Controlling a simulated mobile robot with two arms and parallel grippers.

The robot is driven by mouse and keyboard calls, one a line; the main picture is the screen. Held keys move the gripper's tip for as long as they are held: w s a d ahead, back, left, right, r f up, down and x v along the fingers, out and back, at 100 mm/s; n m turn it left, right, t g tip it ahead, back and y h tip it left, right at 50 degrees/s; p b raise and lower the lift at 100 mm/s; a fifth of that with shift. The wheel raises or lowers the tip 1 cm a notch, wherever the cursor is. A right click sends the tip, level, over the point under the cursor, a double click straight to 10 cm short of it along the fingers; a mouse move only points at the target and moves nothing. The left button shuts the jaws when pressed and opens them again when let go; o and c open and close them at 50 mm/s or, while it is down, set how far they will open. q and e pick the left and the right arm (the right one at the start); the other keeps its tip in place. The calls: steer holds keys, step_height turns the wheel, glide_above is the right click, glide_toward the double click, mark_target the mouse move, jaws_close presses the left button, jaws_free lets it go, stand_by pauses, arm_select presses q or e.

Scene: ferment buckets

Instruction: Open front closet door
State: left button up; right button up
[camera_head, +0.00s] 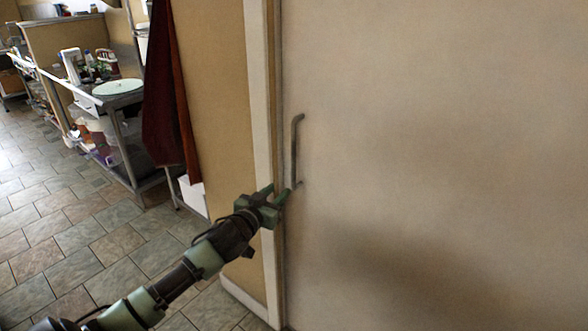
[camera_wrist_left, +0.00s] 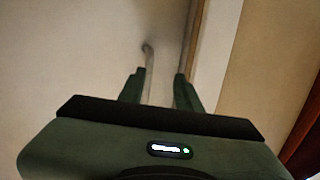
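The closet door (camera_head: 430,140) is a large pale panel filling the right of the head view; it appears shut against its frame. A grey vertical bar handle (camera_head: 295,150) is on its left edge. My left gripper (camera_head: 277,193) is at the handle's lower end. In the left wrist view, its two green fingers are spread apart (camera_wrist_left: 160,88), and the handle (camera_wrist_left: 149,65) shows between them, closer to the left finger. The door (camera_wrist_left: 70,60) also fills the left of that view. Whether a finger touches the handle is unclear. My right gripper is not in view.
A white door frame (camera_head: 258,100) and a tan wall (camera_head: 210,80) stand left of the door. Dark red cloth (camera_head: 165,100) hangs beside the wall. A metal worktable (camera_head: 110,98) with several items stands at the far left. Tiled floor (camera_head: 70,240) is clear at lower left.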

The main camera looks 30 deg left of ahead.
arm_select(q)
steer(key=t, duration=0.2)
glide_toward(293, 158)
steer(key=w, duration=0.3)
steer(key=shift+w+a+r+p, duration=0.15)
steer(key=shift+w+a, duration=0.1)
steer(key=shift+w, duration=1)
steer(key=shift+w+a+f+p, duration=0.15)
steer(key=shift+w+a, duration=0.15)
steer(key=shift+w, duration=1)
steer(key=shift+w+a+r+p, duration=0.15)
steer(key=shift+w+a, duration=0.1)
steer(key=shift+w, duration=1)
jaws_close()
